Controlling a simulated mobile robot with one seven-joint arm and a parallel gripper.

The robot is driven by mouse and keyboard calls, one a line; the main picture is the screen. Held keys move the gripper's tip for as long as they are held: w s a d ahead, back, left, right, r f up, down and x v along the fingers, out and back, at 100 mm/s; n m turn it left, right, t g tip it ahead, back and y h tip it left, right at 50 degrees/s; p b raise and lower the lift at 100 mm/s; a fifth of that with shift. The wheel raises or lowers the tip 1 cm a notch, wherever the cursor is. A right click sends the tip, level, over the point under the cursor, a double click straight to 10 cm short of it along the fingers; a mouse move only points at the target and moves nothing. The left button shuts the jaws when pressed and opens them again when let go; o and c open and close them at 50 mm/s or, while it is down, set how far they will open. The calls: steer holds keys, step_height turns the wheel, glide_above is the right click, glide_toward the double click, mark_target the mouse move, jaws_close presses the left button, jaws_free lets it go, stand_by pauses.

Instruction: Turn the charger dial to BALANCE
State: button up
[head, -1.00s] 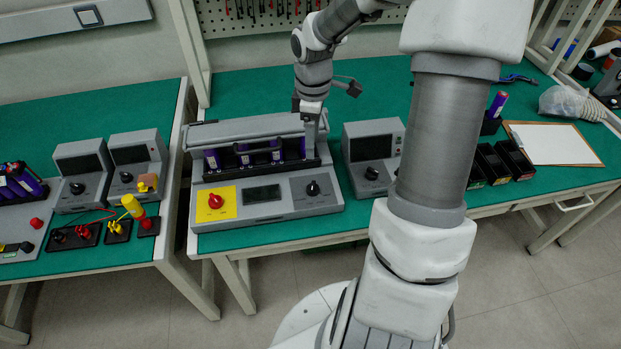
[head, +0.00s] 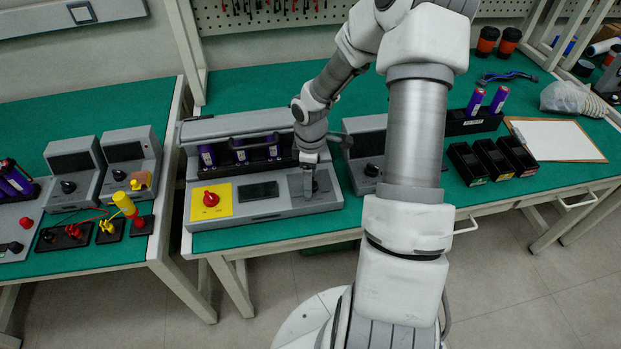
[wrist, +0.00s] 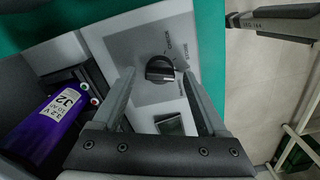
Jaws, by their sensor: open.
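The charger (head: 262,208) is a wide grey unit on the green bench, with purple cells (head: 240,152) in its bay. Its dial (wrist: 160,69) is a black knob on a dark grey panel. In the wrist view the knob sits between my fingertips, with small labels around it. My gripper (head: 309,192) is open and points down over the dial panel, hiding the knob in the head view. In the wrist view, my gripper (wrist: 160,76) has fingers either side of the knob, with no clear contact.
A red rotary switch on a yellow plate (head: 211,200) and a dark display (head: 259,191) are left of the dial. A smaller grey unit (head: 365,150) stands close on the right. A purple cell (wrist: 50,112) lies left in the wrist view.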

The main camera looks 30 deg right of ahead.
jaws_close()
stand_by(0.4)
steer(key=shift+m, duration=0.3)
steer(key=m, duration=0.3)
steer(key=shift+m+b, duration=0.6)
steer(key=shift+m, duration=1.5)
jaws_free()
